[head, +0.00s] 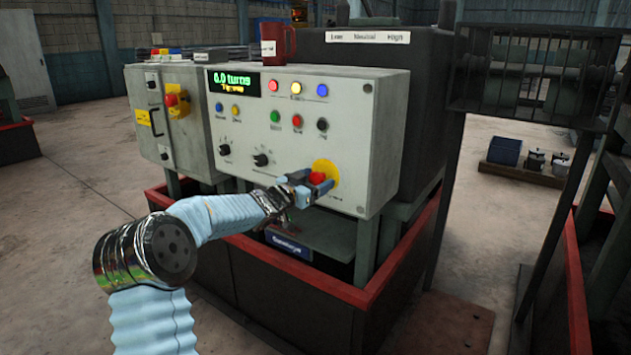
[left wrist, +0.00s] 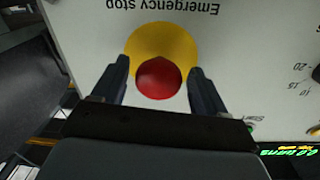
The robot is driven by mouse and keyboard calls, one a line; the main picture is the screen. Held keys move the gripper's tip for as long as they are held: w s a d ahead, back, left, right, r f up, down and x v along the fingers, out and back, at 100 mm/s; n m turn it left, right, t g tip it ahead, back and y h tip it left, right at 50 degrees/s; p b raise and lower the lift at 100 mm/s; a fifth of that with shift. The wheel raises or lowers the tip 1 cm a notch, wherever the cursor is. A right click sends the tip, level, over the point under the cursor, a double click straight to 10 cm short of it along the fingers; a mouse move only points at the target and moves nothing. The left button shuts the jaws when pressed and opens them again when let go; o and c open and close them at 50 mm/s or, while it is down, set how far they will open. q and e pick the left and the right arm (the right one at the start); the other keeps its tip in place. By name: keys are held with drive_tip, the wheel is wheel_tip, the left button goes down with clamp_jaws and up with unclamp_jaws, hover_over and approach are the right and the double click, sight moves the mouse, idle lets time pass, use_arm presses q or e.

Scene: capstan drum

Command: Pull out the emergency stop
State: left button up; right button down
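The emergency stop is a red mushroom button (head: 317,178) on a yellow disc (head: 327,170), low on the right of the grey control panel's front. In the left wrist view the red button (left wrist: 158,78) sits in front of its yellow disc (left wrist: 162,42), under the upside-down label "Emergency stop". My left gripper (head: 311,188) is at the button. Its two fingers (left wrist: 159,70) are open, one on each side of the red head, with a narrow gap showing on both sides. My right gripper is in neither view.
A red mug (head: 280,42) stands on top. A left cabinet (head: 175,130) has another red knob (head: 171,100) on yellow. A red-edged frame (head: 350,293) surrounds the base.

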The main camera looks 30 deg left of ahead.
use_arm(q)
drive_tip(key=shift+s, duration=0.1)
drive_tip(key=s+a+b, duration=0.1)
drive_tip(key=s, duration=1.2)
drive_tip(key=shift+s+a, duration=0.25)
drive_tip(key=shift+a, duration=0.1)
